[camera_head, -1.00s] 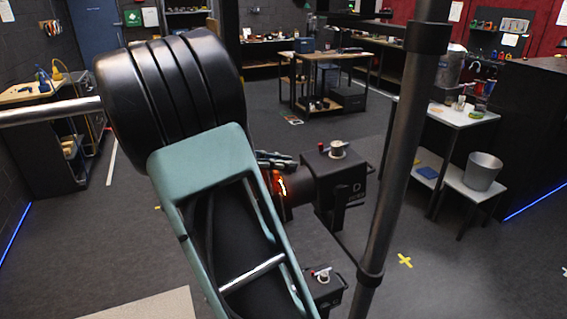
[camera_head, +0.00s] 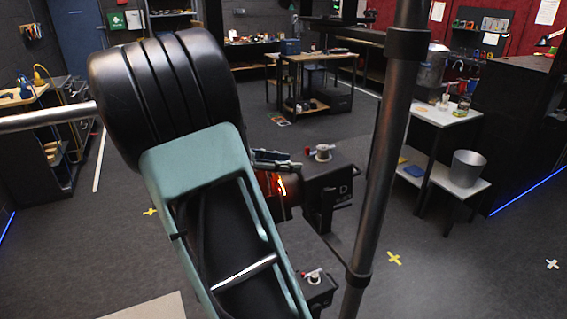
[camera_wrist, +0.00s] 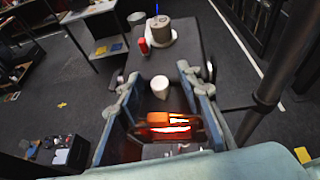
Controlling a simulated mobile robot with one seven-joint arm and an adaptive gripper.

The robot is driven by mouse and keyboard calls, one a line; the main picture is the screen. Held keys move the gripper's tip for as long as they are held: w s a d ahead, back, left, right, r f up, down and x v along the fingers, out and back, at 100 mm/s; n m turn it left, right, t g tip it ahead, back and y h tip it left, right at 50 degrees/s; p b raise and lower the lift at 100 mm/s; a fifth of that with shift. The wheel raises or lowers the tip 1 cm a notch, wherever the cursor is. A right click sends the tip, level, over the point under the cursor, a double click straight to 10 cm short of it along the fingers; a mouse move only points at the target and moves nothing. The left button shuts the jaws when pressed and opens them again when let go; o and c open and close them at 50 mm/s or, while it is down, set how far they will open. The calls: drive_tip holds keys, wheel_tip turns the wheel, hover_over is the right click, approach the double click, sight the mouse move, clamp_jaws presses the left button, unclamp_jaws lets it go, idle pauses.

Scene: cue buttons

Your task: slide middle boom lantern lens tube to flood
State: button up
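The middle boom lantern (camera_head: 333,200) is a black box marked D, with a red knob and a grey knob on top. Its lens tube (camera_head: 272,197) is partly hidden by my arm and glows orange. In the wrist view the glowing tube (camera_wrist: 172,124) lies low between my fingers. A small white knob (camera_wrist: 160,87) stands just beyond it, also between the fingers. My gripper (camera_wrist: 157,80) is open, one finger on each side of the white knob, with visible gaps. In the head view my gripper (camera_head: 278,160) is mostly hidden behind my arm. Contact cannot be told.
A vertical black pole (camera_head: 385,150) stands right beside the lantern. A second lantern (camera_head: 318,287) hangs below. A white-topped table (camera_head: 440,115) and a grey bucket (camera_head: 468,170) are at the right. A workbench (camera_head: 310,62) stands at the back. The floor between is clear.

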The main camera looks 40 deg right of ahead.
drive_tip(key=shift+a, duration=0.1)
drive_tip(key=v, duration=1.2)
